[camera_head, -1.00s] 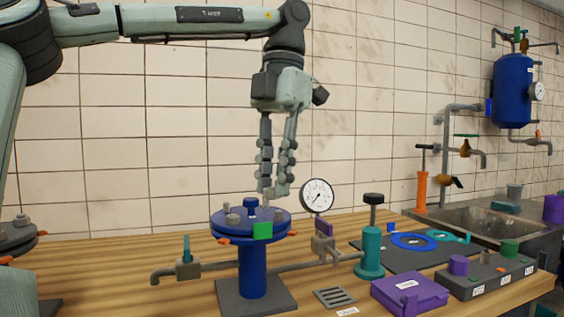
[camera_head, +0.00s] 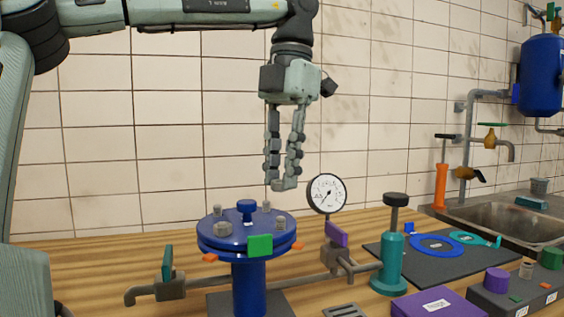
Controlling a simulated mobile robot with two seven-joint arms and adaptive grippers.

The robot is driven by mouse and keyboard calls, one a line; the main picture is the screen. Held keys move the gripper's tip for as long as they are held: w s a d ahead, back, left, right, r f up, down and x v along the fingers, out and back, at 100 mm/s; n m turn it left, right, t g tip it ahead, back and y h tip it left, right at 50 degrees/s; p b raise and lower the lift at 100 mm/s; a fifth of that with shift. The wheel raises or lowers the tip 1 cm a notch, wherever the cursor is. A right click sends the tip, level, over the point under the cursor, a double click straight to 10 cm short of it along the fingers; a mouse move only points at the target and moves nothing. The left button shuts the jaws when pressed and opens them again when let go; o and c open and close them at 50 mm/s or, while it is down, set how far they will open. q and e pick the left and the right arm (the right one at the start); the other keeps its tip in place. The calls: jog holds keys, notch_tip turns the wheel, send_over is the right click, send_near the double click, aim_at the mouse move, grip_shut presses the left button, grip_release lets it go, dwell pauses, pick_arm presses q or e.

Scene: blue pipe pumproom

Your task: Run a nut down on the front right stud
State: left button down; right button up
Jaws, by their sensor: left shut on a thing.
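The blue round flange (camera_head: 210,238) stands on a blue post, with short grey studs around a blue centre knob (camera_head: 247,208). The front right stud (camera_head: 280,223) shows as a short grey piece near the rim; I cannot tell whether a nut is on it. The front left stud (camera_head: 222,228) has a grey nut-like piece. My left gripper (camera_head: 284,183) points down above the flange's right side, apart from it. It is shut on a small grey piece at its fingertips, seemingly a nut, mostly hidden by the fingers. My right gripper is not in view.
A pressure gauge (camera_head: 326,194) stands close right of the gripper. A teal cylinder with a black knob (camera_head: 389,260) and a purple box (camera_head: 437,304) stand further right. A dark mat (camera_head: 411,262) holds blue and teal rings. A sink (camera_head: 519,229) is at far right.

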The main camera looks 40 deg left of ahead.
aim_at(281, 218)
pick_arm(q)
jog(key=shift+f, duration=2.7)
jog(key=shift+f, duration=0.1)
